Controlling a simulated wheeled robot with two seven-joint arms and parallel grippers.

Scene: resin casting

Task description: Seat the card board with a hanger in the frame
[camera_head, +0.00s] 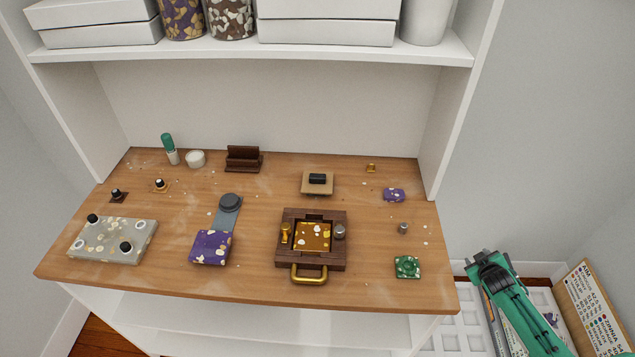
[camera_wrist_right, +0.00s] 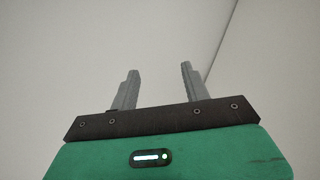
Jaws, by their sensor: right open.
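A tan board (camera_head: 312,189) with a black block on top, apparently the card board with its hanger, lies flat on the table behind the frame, apart from it. The dark wooden frame (camera_head: 283,257) stands in the middle front. An amber panel with white flecks (camera_head: 313,237) lies inside its opening. A brass piece (camera_head: 286,233) sits on its left side, a grey knob (camera_head: 339,232) on its right, and a brass handle at its front. My right gripper is open and empty in the wrist view (camera_wrist_right: 159,69), off the table's right side. My left gripper is not in view.
A purple flecked slab (camera_head: 211,247), a grey flecked tray (camera_head: 112,241) and a dark wooden holder (camera_head: 243,160) stand left of the frame. A green piece (camera_head: 408,267) and a small metal cylinder (camera_head: 403,228) are at right. A shelf (camera_head: 250,53) overhangs the back.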

